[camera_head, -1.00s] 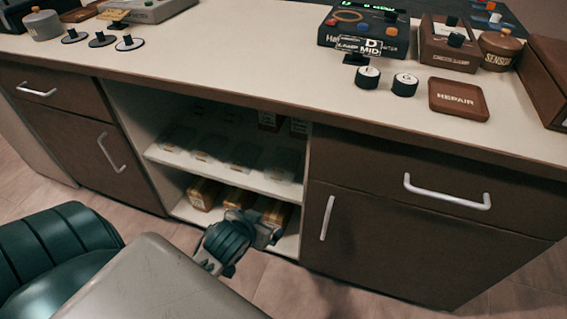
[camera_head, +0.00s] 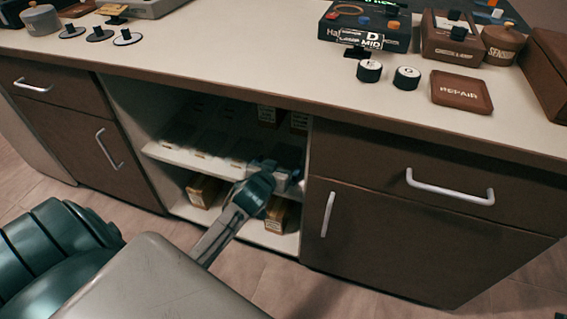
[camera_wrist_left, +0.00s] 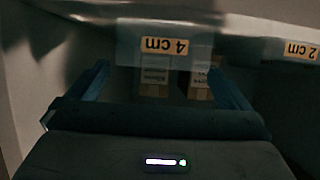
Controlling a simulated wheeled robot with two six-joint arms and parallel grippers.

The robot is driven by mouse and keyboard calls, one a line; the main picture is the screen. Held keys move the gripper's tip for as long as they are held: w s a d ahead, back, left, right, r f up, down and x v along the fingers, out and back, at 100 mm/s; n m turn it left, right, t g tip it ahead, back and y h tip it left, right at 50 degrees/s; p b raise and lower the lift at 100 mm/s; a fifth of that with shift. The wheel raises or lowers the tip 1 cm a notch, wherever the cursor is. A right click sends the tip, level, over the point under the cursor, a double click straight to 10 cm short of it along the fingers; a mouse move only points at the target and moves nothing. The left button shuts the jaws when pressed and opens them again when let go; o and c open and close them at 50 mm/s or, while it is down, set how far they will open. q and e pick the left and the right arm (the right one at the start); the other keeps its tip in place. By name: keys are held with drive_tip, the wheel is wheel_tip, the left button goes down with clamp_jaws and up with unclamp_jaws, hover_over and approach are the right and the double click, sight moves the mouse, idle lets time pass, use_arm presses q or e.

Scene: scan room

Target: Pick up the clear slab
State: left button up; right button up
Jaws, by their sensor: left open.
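Several clear slabs (camera_head: 205,141) stand in a row on the cabinet's upper shelf (camera_head: 190,159). In the left wrist view a see-through slab with an orange "4 cm" label (camera_wrist_left: 165,46) is straight ahead, the label upside down. Another label, "2 cm" (camera_wrist_left: 301,50), shows at the right edge. My left gripper (camera_head: 284,177) reaches into the open cabinet at the right end of the upper shelf. In its wrist view the open fingers (camera_wrist_left: 158,76) point toward the "4 cm" slab, one on each side; contact cannot be told. My right gripper is not in view.
Labelled boxes (camera_head: 203,190) stand on the lower shelf, one below my left gripper (camera_head: 277,213). Small boxes (camera_head: 268,115) stand behind the slabs. The countertop (camera_head: 230,60) overhangs the opening, and a drawer and door (camera_head: 400,215) close its right side.

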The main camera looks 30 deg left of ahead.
sight(282, 161)
use_arm(q)
drive_tip(key=b+x, duration=0.1)
drive_tip(key=x, duration=0.4)
drive_tip(key=shift+s+b, duration=0.1)
drive_tip(key=shift+b, duration=0.2)
drive_tip(key=shift+r, duration=0.1)
drive_tip(key=c, duration=1.4)
